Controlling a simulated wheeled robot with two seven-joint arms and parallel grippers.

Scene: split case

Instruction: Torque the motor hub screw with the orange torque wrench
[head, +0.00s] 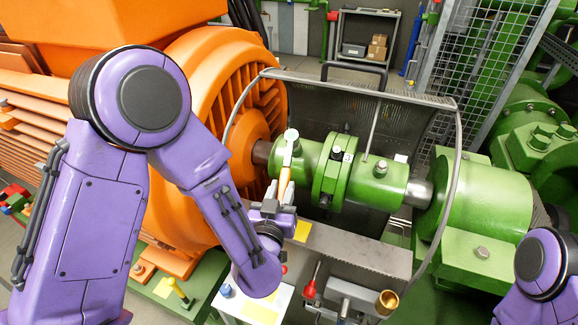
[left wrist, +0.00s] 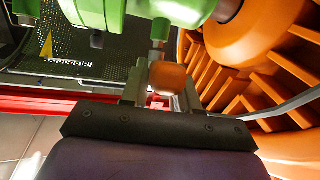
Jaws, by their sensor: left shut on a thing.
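My left gripper (head: 284,196) is shut on the orange handle of the torque wrench (head: 285,176). The wrench points up from the gripper, and its pale round head (head: 291,135) lies over the motor-side green hub (head: 308,158). I cannot tell whether the head touches a screw; the motor hub screw is not clearly visible there. In the left wrist view the orange handle (left wrist: 167,77) sits between the two fingers (left wrist: 160,92), with the green hub (left wrist: 185,8) above. Part of my right arm shows at lower right, but its gripper is out of view.
The orange motor (head: 215,80) stands left of the green coupling. A perforated guard (head: 400,125) with a curved frame stands open behind it. A green bearing housing (head: 490,205) is at right. Below are a white-topped stand (head: 235,305), a red-handled tool (head: 310,288) and a brass cup (head: 387,302).

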